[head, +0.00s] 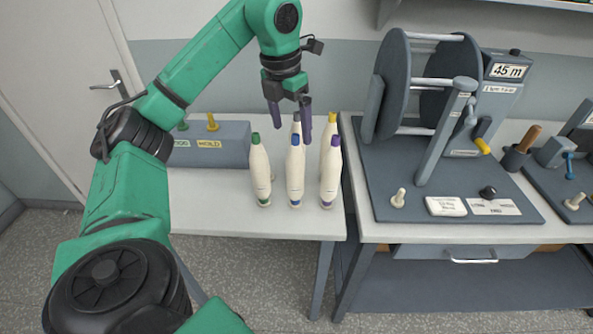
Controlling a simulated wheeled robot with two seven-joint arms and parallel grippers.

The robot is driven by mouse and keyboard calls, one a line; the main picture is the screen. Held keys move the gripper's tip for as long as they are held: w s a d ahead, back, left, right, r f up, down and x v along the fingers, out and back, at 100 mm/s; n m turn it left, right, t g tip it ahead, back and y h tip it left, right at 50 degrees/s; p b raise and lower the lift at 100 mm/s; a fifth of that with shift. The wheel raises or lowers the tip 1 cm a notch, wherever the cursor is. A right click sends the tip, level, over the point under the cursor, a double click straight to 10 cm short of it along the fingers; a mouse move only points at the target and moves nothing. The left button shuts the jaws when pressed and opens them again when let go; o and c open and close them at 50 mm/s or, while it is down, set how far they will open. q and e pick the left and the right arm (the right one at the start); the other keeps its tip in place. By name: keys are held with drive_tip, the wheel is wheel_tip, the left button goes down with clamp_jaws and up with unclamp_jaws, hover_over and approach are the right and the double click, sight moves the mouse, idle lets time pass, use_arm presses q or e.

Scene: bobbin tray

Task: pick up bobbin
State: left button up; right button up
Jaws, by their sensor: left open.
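Several white bobbins stand upright in a tight group near the right end of the left table. The front row has one with a green tip (259,172), one with a blue tip (295,175) and one with a purple tip (330,177). Behind them stand one with a yellow tip (328,135) and one with a grey tip (296,125), partly hidden. My left gripper (290,118) is open, with purple fingers pointing down, at the back of the group around the grey-tipped bobbin's top. I cannot tell if it touches. My right gripper is not in view.
A grey-blue block (212,146) with green and yellow pegs stands left of the bobbins. On the right table (462,232) stands a large winding machine (398,85) with a crank. The left table's front strip (215,215) is clear.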

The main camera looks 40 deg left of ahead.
sight(296, 143)
use_arm(q)
drive_tip(key=shift+w+a+f+p, duration=0.1)
drive_tip(key=shift+w+f+p, duration=0.15)
drive_tip(key=shift+f, duration=0.4)
drive_tip(key=shift+w+a+f+p, duration=0.1)
drive_tip(key=shift+f+p, duration=0.25)
drive_tip(key=shift+f, duration=0.25)
drive_tip(key=f, duration=0.1)
drive_tip(key=w+f+p, duration=0.1)
drive_tip(key=f, duration=0.1)
drive_tip(key=w+f, duration=0.1)
drive_tip(key=shift+f+p, duration=0.35)
drive_tip(key=shift+p, duration=0.05)
drive_tip(key=shift+s+f, duration=0.15)
drive_tip(key=shift+f, duration=0.15)
drive_tip(key=shift+s, duration=0.15)
drive_tip(key=c, duration=0.6)
drive_tip(key=shift+d, duration=0.1)
drive_tip(key=c, duration=0.4)
clamp_jaws()
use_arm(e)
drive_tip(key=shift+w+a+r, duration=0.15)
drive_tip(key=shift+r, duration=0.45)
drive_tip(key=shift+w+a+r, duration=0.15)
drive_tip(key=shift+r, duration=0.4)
